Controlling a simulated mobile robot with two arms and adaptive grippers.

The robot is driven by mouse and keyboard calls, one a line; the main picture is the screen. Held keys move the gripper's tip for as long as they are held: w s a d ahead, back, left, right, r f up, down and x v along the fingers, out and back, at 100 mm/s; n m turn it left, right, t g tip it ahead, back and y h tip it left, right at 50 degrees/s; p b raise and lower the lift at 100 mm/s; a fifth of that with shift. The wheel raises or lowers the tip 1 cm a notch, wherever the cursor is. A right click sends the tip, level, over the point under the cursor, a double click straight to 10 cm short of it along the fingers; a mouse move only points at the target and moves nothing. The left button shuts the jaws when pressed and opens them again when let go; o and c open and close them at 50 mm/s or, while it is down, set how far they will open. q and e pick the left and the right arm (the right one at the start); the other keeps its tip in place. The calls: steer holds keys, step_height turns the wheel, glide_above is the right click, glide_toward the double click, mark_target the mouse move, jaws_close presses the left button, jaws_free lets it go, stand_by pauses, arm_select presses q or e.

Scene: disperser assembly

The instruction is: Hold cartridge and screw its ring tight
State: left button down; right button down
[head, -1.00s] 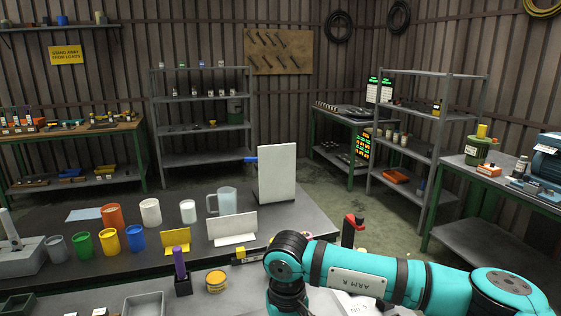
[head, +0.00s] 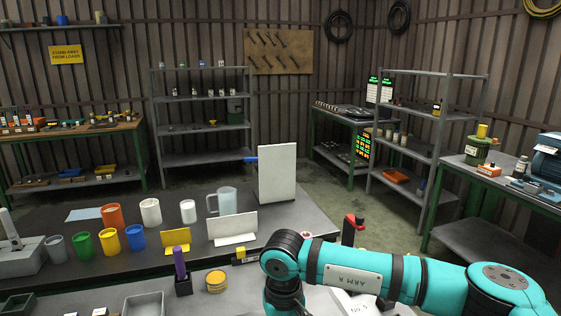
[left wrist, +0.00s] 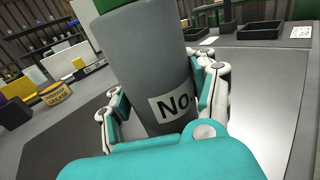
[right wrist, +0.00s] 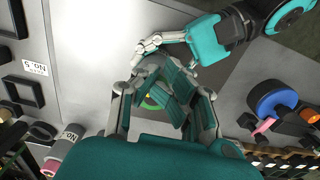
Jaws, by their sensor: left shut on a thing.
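The cartridge (left wrist: 155,75) is a grey cylinder with a label reading "No"; it stands tilted in the left wrist view. Its green ring (left wrist: 108,5) shows at the top edge. My left gripper (left wrist: 160,110) is shut around the grey body, one finger on each side. In the right wrist view, a green round part with a yellow centre (right wrist: 150,99) lies between the fingers of my right gripper (right wrist: 168,105). Teal finger pads partly cover it, so the contact and the opening of the right gripper cannot be told. Both grippers are outside the head view.
A yellow tin (head: 216,281) and a purple-handled tool in a black holder (head: 181,270) stand on the near bench. Black trays (left wrist: 260,31) lie at its far side. A blue ring-shaped part (right wrist: 273,98) is right of my right gripper. Cups and a white panel stand behind.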

steer(key=shift+s+a, duration=0.1)
steer(key=shift+s, duration=0.05)
step_height(320, 180, up, 6)
steer(key=shift+s, duration=0.2)
stand_by(0.6)
step_height(320, 180, down, 6)
steer(key=a+m, duration=0.1)
steer(key=m, duration=0.5)
steer(key=shift+f, duration=0.15)
stand_by(0.5)
